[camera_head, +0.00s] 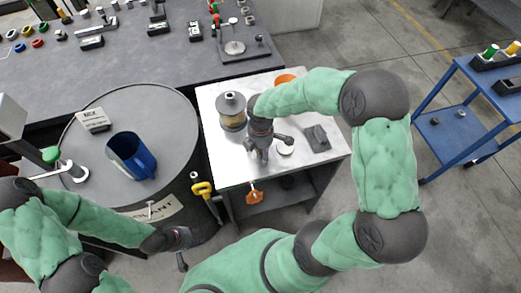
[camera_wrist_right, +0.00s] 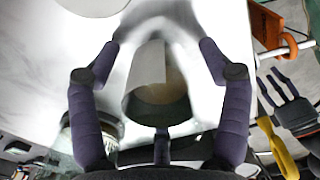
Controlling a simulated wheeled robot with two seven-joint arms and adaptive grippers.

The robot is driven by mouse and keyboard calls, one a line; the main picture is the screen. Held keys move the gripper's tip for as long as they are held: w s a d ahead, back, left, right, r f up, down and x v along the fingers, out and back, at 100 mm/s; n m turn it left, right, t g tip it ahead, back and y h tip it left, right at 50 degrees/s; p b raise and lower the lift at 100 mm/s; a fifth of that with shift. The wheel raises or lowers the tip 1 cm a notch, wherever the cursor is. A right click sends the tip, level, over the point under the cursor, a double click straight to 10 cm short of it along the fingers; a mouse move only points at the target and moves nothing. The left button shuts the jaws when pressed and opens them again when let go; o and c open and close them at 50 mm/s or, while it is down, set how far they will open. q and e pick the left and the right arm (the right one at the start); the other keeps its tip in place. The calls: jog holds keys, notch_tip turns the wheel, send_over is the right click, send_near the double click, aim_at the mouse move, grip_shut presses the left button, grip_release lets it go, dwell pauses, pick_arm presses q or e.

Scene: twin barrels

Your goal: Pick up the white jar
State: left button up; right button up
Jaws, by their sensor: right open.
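A pale grey-white, tapered jar (camera_wrist_right: 152,90) with a beige end stands between the fingers of my right gripper (camera_wrist_right: 158,58) in the wrist view. Gaps show on both sides, so the fingers are open around it without closing on it. In the head view my right gripper (camera_head: 262,150) is low over the small white table (camera_head: 222,158) and hides most of what is beneath it. My left gripper (camera_head: 180,242) hangs at the front of the dark barrel, away from the table; its fingers are too small to judge.
A lidded glass jar (camera_head: 231,112) stands left of my right gripper. A blue cart (camera_head: 455,125) stands right.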

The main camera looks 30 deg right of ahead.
jog(key=c, duration=1.3)
jog(key=shift+r, duration=0.1)
